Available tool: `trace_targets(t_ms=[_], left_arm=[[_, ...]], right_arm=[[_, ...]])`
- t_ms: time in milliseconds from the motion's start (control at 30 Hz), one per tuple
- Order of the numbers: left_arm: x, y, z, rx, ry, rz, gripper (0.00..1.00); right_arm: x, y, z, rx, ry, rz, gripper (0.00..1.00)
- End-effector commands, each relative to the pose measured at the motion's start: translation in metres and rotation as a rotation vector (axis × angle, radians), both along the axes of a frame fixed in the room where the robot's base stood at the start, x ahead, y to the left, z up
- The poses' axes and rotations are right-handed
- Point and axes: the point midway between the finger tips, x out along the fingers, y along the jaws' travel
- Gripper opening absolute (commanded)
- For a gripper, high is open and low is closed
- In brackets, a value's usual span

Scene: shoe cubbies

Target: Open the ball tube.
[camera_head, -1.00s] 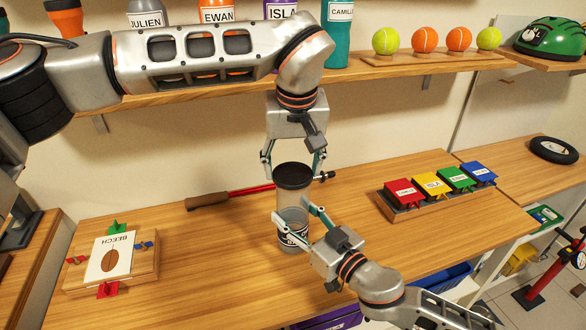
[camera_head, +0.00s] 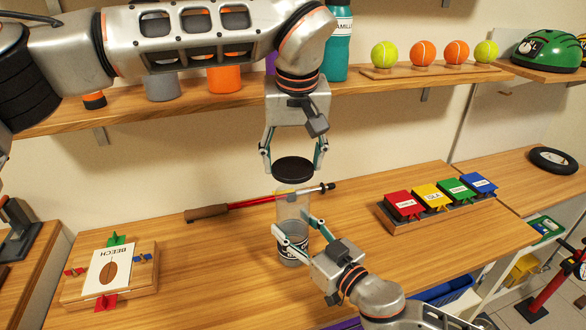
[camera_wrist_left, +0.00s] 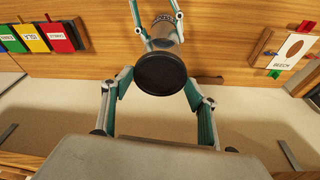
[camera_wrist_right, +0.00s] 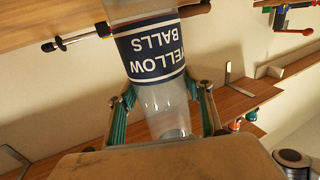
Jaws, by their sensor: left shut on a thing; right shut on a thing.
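The ball tube is a clear cylinder (camera_head: 291,212) standing upright over the table, with a dark label reading "YELLOW BALLS" that shows in the right wrist view (camera_wrist_right: 152,47). Its black lid (camera_head: 293,171) is above it and appears raised off the rim. My left gripper (camera_head: 293,168) comes down from above and is shut on the lid, seen face-on in the left wrist view (camera_wrist_left: 161,73). My right gripper (camera_head: 292,238) comes from the lower right and is shut around the lower part of the tube. I cannot make out any balls inside.
A red rod with a brown handle (camera_head: 206,212) lies behind the tube. A rack of coloured boxes (camera_head: 436,201) is at right, a board with a "BEECH" card (camera_head: 108,268) at left. The table between is clear.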

Motion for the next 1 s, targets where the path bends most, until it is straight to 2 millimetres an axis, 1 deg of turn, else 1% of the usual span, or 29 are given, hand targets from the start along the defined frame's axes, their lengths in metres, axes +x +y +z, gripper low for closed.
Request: trace_targets(t_ms=[167,200,233,267,533,667,767,1000], left_arm=[[0.0,0.0,-0.001,0.001,0.001,0.0,0.33],[0.0,0.0,-0.001,0.001,0.001,0.0,0.33],[0.0,0.0,-0.001,0.001,0.001,0.0,0.33],[0.0,0.0,-0.001,0.001,0.001,0.0,0.33],[0.0,0.0,-0.001,0.001,0.0,0.0,0.33],[0.0,0.0,-0.001,0.0,0.0,0.0,0.33],[0.0,0.0,-0.001,0.0,0.0,0.0,0.33],[0.0,0.0,-0.001,0.001,0.0,0.0,0.33]], right_arm=[[0.0,0.0,0.0,0.0,0.0,0.0,0.12],[0.0,0.0,0.0,0.0,0.0,0.0,0.61],[0.0,0.0,0.0,0.0,0.0,0.0,0.69],[0.0,0.0,0.0,0.0,0.0,0.0,0.7],[0.0,0.0,0.0,0.0,0.0,0.0,0.7],[-0.003,-0.002,0.0,0.001,0.001,0.0,0.7],[-0.011,-0.008,-0.001,0.001,0.003,0.0,0.7],[-0.044,-0.034,-0.002,0.001,0.005,0.0,0.7]])
